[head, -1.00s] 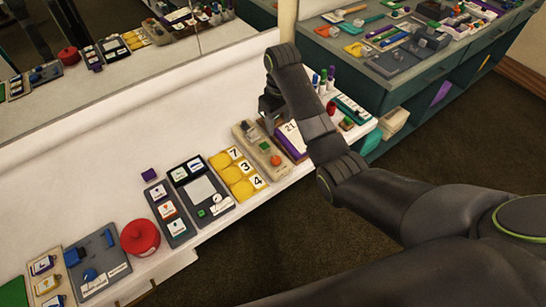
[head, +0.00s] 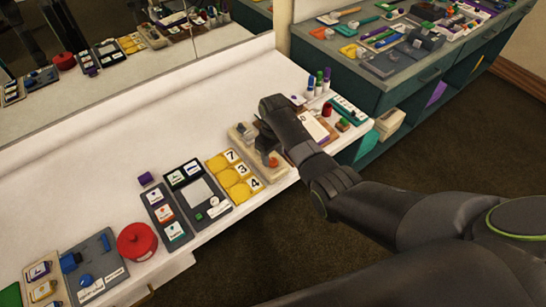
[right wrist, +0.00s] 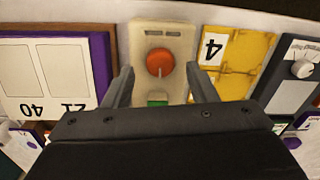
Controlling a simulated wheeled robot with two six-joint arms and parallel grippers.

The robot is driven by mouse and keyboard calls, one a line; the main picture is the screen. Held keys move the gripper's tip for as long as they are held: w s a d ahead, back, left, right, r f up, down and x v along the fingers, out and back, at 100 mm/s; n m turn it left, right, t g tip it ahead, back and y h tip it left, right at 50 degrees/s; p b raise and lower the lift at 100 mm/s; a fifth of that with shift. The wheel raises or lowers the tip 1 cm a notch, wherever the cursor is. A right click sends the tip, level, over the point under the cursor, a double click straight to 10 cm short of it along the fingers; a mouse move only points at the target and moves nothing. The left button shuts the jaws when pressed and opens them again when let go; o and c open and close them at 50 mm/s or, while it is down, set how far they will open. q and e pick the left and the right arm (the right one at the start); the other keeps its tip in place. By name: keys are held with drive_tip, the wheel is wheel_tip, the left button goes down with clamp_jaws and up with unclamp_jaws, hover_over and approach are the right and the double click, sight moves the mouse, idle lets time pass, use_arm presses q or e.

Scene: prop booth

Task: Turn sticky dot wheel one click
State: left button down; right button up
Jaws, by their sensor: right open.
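A beige box (head: 240,131) with an orange round knob (head: 273,161) lies near the counter's front edge, beside a yellow numbered board. No dot wheel is labelled as such; this knob is the turning part under my right gripper. In the right wrist view the knob (right wrist: 160,62) shows between the fingers, with a green piece (right wrist: 158,99) nearer the palm on the same box. My right gripper (right wrist: 159,72) is open around the knob's sides, with gaps; contact is not visible. In the head view the arm hides part of the box. My left gripper is out of view.
The yellow board (head: 222,160) is close on one side, and a purple-edged card board (right wrist: 100,75) on the other. Markers (head: 318,84) stand farther right. A grey panel (head: 207,212) and red pot (head: 137,241) are left.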

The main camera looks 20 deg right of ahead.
sight(273, 162)
drive_tip(key=shift+f, duration=1.1)
drive_tip(key=c, duration=1)
